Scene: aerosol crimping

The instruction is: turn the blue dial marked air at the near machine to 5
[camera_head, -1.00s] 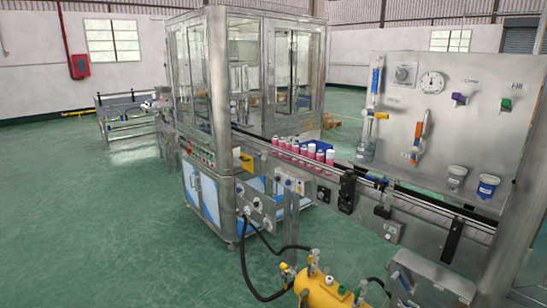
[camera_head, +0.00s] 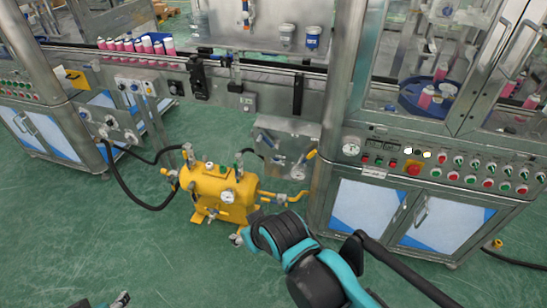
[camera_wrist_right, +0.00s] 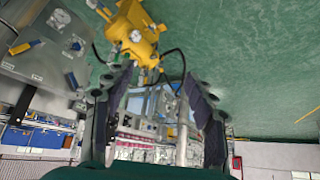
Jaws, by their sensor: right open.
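A small blue dial (camera_head: 134,87) is on a pale control plate under the conveyor at the left in the head view. Its marking and setting are too small to read, so I cannot tell whether it is the air dial. My right gripper (camera_head: 275,230) is low in front of the cabinet, well apart from that dial. In the right wrist view the right gripper (camera_wrist_right: 157,75) has its two dark fingers spread with nothing held between them. Part of my left gripper (camera_head: 100,302) shows at the bottom left edge; its jaws are not clear.
A yellow tank (camera_head: 212,190) with gauge and valves stands on the floor near my right gripper. Black hoses (camera_head: 150,205) run from it to the left machine. A cabinet with buttons and a gauge (camera_head: 351,147) stands at the right. Green floor (camera_head: 70,230) is clear at lower left.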

